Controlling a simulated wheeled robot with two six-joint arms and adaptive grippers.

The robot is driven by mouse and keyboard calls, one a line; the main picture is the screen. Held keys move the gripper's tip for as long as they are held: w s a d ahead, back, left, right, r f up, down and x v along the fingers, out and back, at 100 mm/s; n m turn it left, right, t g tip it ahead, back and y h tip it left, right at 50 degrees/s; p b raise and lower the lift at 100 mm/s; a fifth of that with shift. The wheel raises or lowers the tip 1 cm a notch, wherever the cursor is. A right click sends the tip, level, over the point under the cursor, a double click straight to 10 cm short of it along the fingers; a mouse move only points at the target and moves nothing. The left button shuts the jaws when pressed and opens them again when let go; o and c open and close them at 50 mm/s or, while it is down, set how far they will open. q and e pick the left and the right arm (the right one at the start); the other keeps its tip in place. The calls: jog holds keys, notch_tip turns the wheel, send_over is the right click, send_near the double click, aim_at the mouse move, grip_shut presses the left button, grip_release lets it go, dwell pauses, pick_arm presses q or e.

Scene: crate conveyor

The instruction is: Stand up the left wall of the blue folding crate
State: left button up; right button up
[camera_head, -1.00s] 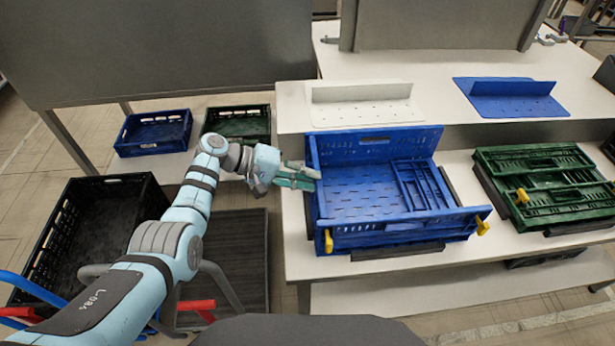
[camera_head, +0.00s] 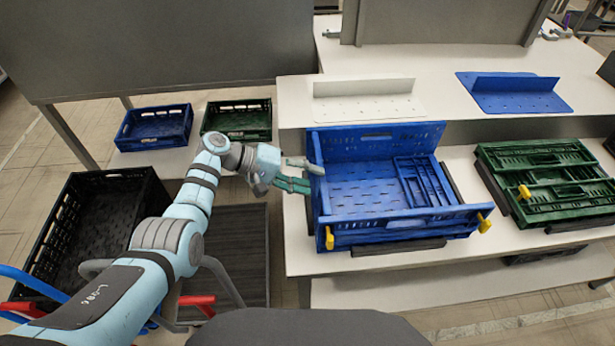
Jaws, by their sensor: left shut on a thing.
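The blue folding crate (camera_head: 400,242) sits on the white table in front of me. Its back and front walls are up. Its left wall (camera_head: 317,180) stands about upright at the crate's left end. Its right wall (camera_head: 423,182) lies folded down on the crate floor. My left gripper (camera_head: 309,178) is at the left wall from outside, shut on it, one finger at its top edge and the other lower on the outer side. The inner contact is partly hidden. My right gripper is not in view.
A folded green crate (camera_head: 545,160) lies to the right. White (camera_head: 365,108) and blue (camera_head: 515,100) angled plates stand on the raised shelf behind. A black crate (camera_head: 95,215) and small blue (camera_head: 153,142) and green (camera_head: 238,133) crates are at left. Yellow latches (camera_head: 484,223) stick out from the crate's front.

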pick_arm(q)
jog(key=v, duration=1.2)
jog(key=shift+d, duration=0.1)
